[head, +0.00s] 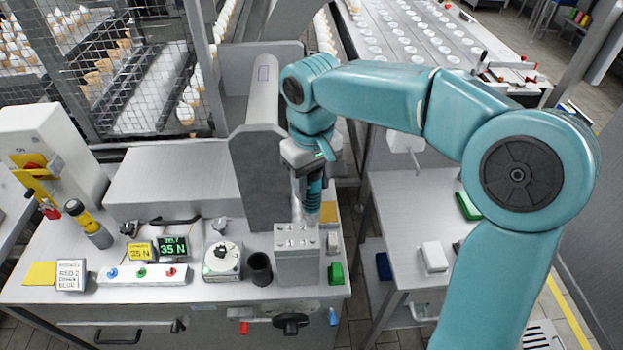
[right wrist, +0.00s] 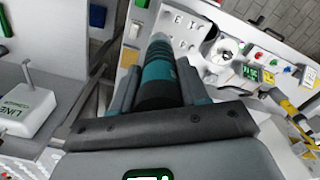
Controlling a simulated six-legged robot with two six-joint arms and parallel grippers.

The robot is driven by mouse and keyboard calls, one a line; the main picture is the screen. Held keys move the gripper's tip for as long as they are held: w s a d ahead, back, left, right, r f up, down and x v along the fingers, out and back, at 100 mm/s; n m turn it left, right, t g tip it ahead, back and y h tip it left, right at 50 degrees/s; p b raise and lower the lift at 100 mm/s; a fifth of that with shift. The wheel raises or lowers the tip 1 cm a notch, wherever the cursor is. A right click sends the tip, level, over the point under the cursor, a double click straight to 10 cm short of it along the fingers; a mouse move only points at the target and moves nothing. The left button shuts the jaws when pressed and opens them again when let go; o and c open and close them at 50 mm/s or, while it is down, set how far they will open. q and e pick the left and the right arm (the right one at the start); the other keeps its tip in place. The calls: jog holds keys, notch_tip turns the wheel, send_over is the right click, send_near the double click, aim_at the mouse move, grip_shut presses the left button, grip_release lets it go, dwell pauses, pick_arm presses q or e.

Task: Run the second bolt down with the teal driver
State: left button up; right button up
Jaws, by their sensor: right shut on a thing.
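My right gripper (head: 314,172) points down behind and above the grey metal block at the front right of the bench. It is shut on the teal driver (head: 314,190), a dark and teal banded cylinder held upright. In the right wrist view the driver (right wrist: 158,72) sits between the two fingers. The metal block (head: 297,262) shows small marks on its top face, and it also appears past the driver in the right wrist view (right wrist: 184,28). Bolts are too small to make out, and I cannot tell whether the driver's tip touches anything. My left gripper is out of view.
A dark cup (head: 260,269) and a round dial device (head: 222,260) stand left of the block. A green block (head: 335,273) is close on its right. A button box (head: 143,273) and a display reading 35 N (head: 173,248) are further left. A grey post (head: 261,165) rises behind.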

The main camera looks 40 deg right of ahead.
jog(key=shift+f+b, duration=0.4)
jog(key=shift+f, duration=0.4)
dwell(1.2)
jog(key=shift+r, duration=0.4)
dwell(0.5)
jog(key=shift+r+p, duration=0.15)
jog(key=shift+p, duration=0.2)
jog(key=shift+r+p, duration=2.7)
jog(key=shift+r, duration=0.25)
